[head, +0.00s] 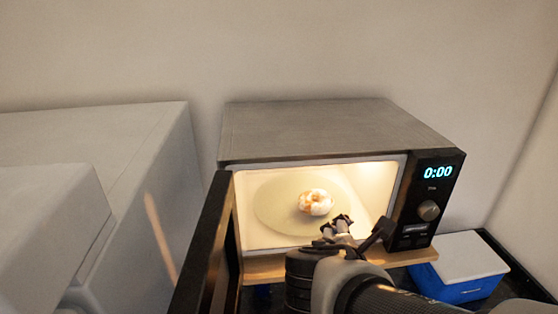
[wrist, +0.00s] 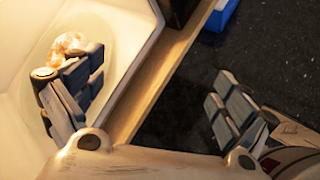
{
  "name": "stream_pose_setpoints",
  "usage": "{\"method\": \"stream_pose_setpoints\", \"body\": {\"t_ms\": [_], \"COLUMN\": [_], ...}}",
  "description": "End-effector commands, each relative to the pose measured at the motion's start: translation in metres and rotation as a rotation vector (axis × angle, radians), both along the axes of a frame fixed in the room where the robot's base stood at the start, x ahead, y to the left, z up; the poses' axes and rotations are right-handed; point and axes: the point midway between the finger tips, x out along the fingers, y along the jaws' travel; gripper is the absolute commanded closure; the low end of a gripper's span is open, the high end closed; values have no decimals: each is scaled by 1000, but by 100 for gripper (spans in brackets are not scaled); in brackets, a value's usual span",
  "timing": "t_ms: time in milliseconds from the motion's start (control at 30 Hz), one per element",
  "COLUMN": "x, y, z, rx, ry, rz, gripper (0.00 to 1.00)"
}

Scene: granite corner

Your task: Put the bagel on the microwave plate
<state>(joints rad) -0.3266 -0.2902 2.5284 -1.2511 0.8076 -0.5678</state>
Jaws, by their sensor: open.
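The bagel (head: 315,202), pale with orange-brown patches, lies on the round microwave plate (head: 272,212) inside the lit microwave, right of the plate's middle. In the wrist view the bagel (wrist: 70,44) shows behind one finger, which hides part of it, with the plate (wrist: 102,62) around it. My gripper (head: 338,228) is at the microwave's opening, just in front of the bagel in the head view. In the wrist view my gripper (wrist: 150,100) has its fingers wide apart with nothing between them. One finger is over the microwave interior, the other outside over the dark counter.
The microwave (head: 310,130) has its dark door (head: 205,245) swung open at the left. A wooden board edge (head: 262,270) runs under its front. A blue box with a white lid (head: 460,262) stands at the right. A large pale block (head: 110,190) fills the left.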

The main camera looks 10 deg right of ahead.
Motion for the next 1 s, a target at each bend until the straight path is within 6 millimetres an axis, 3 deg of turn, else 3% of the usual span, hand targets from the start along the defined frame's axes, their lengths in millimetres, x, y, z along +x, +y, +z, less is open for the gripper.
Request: {"method": "stream_pose_setpoints", "body": {"t_ms": [67, 167, 300, 400, 600, 1000], "x": [-33, -72, -113, -129, -141, -142], "y": [-17, -20, 1, 23, 55, 60], "z": [-1, -9, -15, -14, -8, -7], "rx": [216, 488, 858, 1078, 1328, 1361], "ry": [-74, -155, -250, -290, -310, -307], "rz": [-252, -555, -941, -1151, -1376, -1408], "gripper": [5, 5, 5, 5, 5, 5]}}
